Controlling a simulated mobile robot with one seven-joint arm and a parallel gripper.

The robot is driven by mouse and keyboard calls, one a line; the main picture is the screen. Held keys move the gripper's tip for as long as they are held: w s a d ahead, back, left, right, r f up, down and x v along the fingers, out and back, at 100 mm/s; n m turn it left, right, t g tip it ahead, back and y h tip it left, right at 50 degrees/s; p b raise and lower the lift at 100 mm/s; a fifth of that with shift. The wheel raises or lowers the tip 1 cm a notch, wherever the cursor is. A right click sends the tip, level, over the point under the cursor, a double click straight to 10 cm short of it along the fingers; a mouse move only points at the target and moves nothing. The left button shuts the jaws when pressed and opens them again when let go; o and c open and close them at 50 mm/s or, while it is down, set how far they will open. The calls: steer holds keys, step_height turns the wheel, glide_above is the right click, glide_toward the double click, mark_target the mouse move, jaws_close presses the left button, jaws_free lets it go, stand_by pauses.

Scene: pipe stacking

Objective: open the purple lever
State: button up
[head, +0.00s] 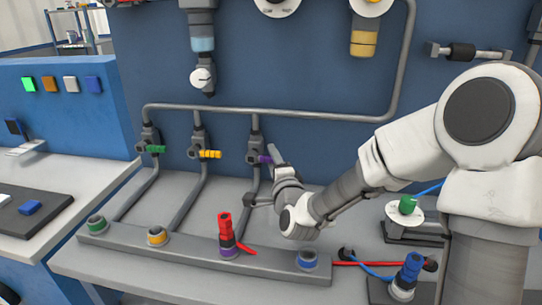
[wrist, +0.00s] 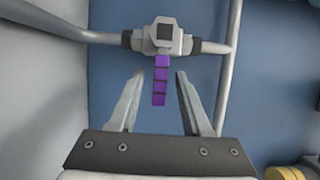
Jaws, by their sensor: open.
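The purple lever (wrist: 161,80) hangs straight down from a grey valve body (wrist: 163,35) in the wrist view. In the head view the purple lever (head: 264,160) is on the rightmost of three valves, partly hidden by my arm. My gripper (wrist: 160,76) is open, with one finger on each side of the lever in the wrist view and visible gaps between. I cannot tell whether the fingertips reach as far as the lever in depth. In the head view my gripper (head: 274,156) is near the purple valve.
A green lever (head: 156,149) and a yellow lever (head: 210,154) are on the valves to the left. A grey pipe (head: 290,114) runs above. Below is a grey rail (head: 200,258) with coloured sockets and a red connector (head: 225,225). A yellow part shows lower right in the wrist view (wrist: 285,173).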

steer(key=shift+w, duration=0.1)
jaws_close()
stand_by(0.3)
steer(key=shift+r, duration=0.1)
stand_by(1.1)
